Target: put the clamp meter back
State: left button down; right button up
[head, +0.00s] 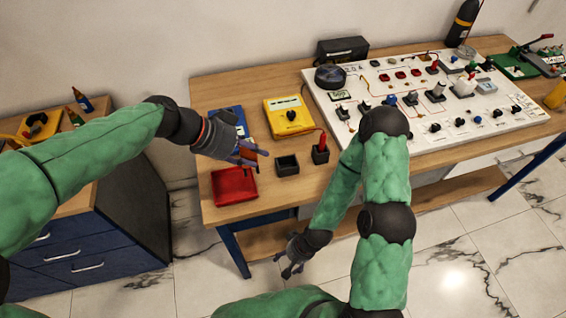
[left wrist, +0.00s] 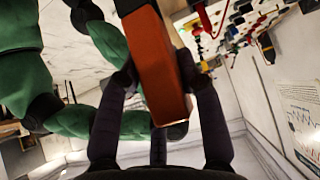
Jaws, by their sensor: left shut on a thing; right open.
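My left gripper (head: 247,152) is shut on the clamp meter and holds it above the left part of the workbench, near the red tray (head: 234,187). In the left wrist view the clamp meter (left wrist: 160,65) is a long orange body between the fingers; its far end is out of frame. In the head view the gripper hides most of it. My right gripper (head: 291,258) is open and empty, low in front of the bench's front edge.
A blue item (head: 230,115) lies behind my left gripper, partly hidden. A yellow meter (head: 289,117), an empty black box (head: 288,165) and a black holder with a red probe (head: 320,155) stand to the right. A white panel (head: 440,135) with several knobs fills the right side.

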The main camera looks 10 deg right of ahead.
pick_arm(q)
jog(key=w+d+f+b, duration=0.1)
jog(key=w+d+f, duration=0.1)
jog(key=d+f, duration=0.2)
jog(key=w+d+f+b, duration=0.2)
jog(key=w+d+f, duration=0.1)
jog(key=f, duration=0.1)
jog(key=w+d+f+b, duration=0.2)
jog(key=d+f, duration=0.2)
jog(key=f, duration=0.1)
jog(key=shift+w+d, duration=0.15)
jog(key=shift+d, duration=0.15)
jog(key=shift+f, duration=0.1)
jog(key=c, duration=0.8)
grip_release()
